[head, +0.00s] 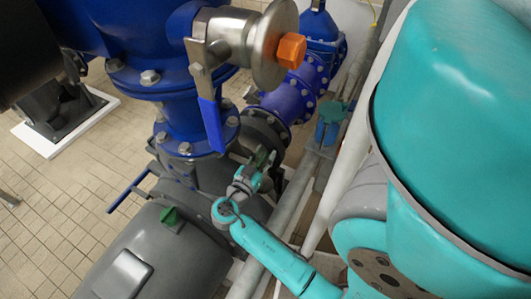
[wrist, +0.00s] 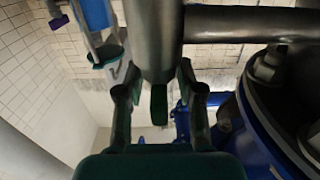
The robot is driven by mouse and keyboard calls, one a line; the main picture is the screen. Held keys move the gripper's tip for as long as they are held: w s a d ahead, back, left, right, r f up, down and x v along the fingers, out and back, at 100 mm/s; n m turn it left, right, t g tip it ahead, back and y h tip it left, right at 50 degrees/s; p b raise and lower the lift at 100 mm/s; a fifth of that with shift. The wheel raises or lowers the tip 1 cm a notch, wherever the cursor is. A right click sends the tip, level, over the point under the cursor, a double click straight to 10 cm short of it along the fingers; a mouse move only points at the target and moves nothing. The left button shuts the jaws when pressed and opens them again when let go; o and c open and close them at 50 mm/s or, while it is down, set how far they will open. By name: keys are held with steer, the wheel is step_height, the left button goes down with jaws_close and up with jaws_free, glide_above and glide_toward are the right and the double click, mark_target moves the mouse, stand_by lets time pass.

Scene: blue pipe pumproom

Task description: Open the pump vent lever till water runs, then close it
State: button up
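The vent lever (head: 211,125) is a blue-sleeved handle. It hangs almost straight down from a steel valve (head: 232,36) with an orange hexagonal end (head: 291,50), at the top of the head view. My gripper (head: 264,160) is below and to the right of the lever, apart from it in that picture. In the wrist view my gripper (wrist: 160,92) has its two dark fingers wide apart. A grey steel pipe (wrist: 155,40) comes down between them, and a small green part (wrist: 158,104) shows below its end. I cannot tell whether anything touches the fingers. No running water shows.
Blue pipework (head: 165,60) with bolted flanges stands around the valve. A grey motor housing (head: 150,255) is at lower left. Grey pipes (head: 290,215) run beside my arm. In the wrist view a large bolted blue flange (wrist: 250,125) is close on the right. Tiled floor (head: 60,200) is open at left.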

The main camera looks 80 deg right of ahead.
steer(key=shift+s+d, duration=0.1)
steer(key=shift+d, duration=0.35)
jaws_close()
steer(key=shift+n+t, duration=0.3)
steer(key=shift+t, duration=0.2)
steer(key=n+t, duration=0.2)
steer(key=t, duration=0.1)
steer(key=n+t, duration=0.1)
steer(key=t, duration=0.1)
steer(key=shift+w+h, duration=0.25)
steer(key=shift+h, duration=0.05)
steer(key=shift+w+a+n+t+y, duration=0.15)
steer(key=shift+n+t+y, duration=0.1)
steer(key=shift+n+t, duration=0.6)
steer(key=shift+w+d+n+t+y, duration=0.1)
steer(key=shift+w+n+t+y, duration=0.15)
steer(key=shift+n+t, duration=0.6)
steer(key=shift+w+a+n+t+y, duration=0.1)
steer(key=shift+n+t+y, duration=0.25)
steer(key=shift+t, duration=0.95)
steer(key=shift+w+n+t, duration=0.1)
steer(key=shift+n+t, duration=0.15)
steer(key=shift+t, duration=0.05)
